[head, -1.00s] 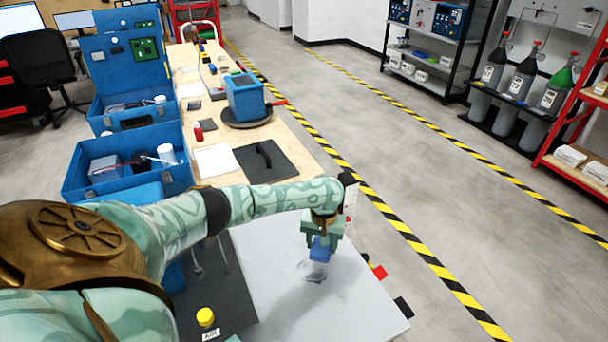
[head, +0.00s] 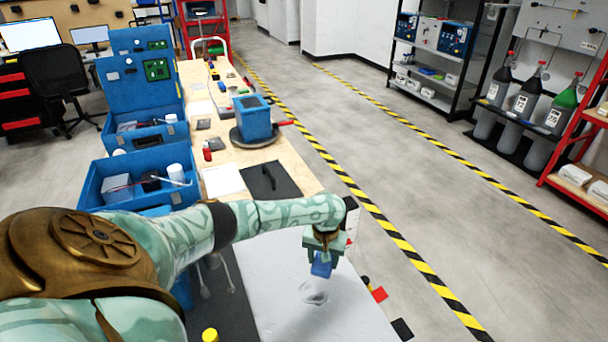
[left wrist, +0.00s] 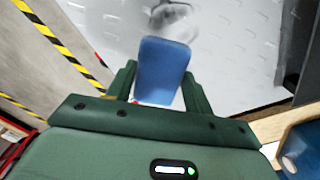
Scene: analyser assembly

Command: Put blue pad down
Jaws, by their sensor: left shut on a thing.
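The blue pad (head: 321,265) is held in my left gripper (head: 322,256), above the white-grey work surface (head: 345,305). In the left wrist view the blue pad (left wrist: 162,70) sits between the two green fingers of the gripper (left wrist: 160,85), which are shut on it. My right gripper is not in view.
A dark mat (head: 268,182) with a handle lies beyond the arm. A blue box (head: 252,122) stands on a round base farther back. A yellow-capped item (head: 210,335) is at the front left. Red and black pieces (head: 380,294) lie by the right edge.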

